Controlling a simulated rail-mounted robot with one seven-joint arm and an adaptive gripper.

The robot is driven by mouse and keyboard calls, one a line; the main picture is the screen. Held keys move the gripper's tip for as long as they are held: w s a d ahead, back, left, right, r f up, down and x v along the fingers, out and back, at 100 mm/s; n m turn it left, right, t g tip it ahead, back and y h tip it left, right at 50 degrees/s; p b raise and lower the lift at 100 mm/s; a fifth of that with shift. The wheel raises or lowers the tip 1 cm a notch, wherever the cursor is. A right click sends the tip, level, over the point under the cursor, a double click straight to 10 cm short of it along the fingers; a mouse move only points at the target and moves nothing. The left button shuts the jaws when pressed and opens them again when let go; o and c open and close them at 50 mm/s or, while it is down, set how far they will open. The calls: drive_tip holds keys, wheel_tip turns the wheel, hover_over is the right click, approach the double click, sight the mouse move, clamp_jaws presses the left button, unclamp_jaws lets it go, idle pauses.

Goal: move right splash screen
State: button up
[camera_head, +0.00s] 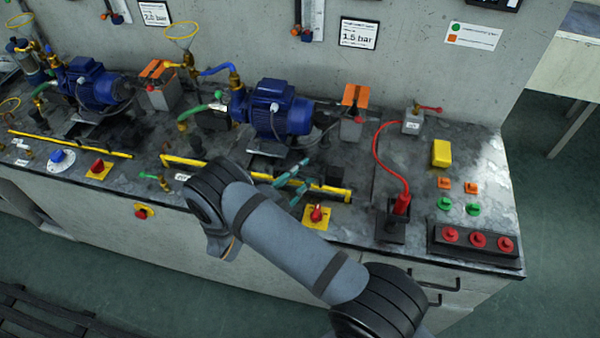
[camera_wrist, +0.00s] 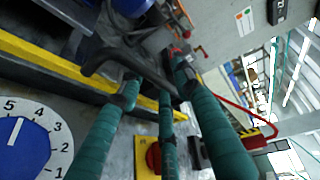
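The right splash screen (camera_head: 341,193) appears as a low, yellow-edged strip in front of the right blue pump (camera_head: 270,108). Its yellow edge (camera_wrist: 40,50) also runs diagonally through the wrist view. My gripper (camera_head: 291,180), with teal fingers, is over the strip's middle and hides part of it. In the wrist view my gripper (camera_wrist: 157,82) has its fingers spread, with gaps between them. A dark bar-like handle (camera_wrist: 108,56) passes close to the fingertips. I cannot tell whether they touch it.
A red and yellow knob (camera_head: 316,214) sits just in front of the strip. A red-handled tool with a cable (camera_head: 402,203) stands to the right, near a red-button box (camera_head: 475,240). The left pump (camera_head: 90,83) has a similar yellow strip (camera_head: 65,143). A numbered blue dial (camera_wrist: 25,145) lies close by.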

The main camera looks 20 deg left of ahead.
drive_tip(key=shift+c, duration=0.4)
drive_tip(key=c, duration=0.8)
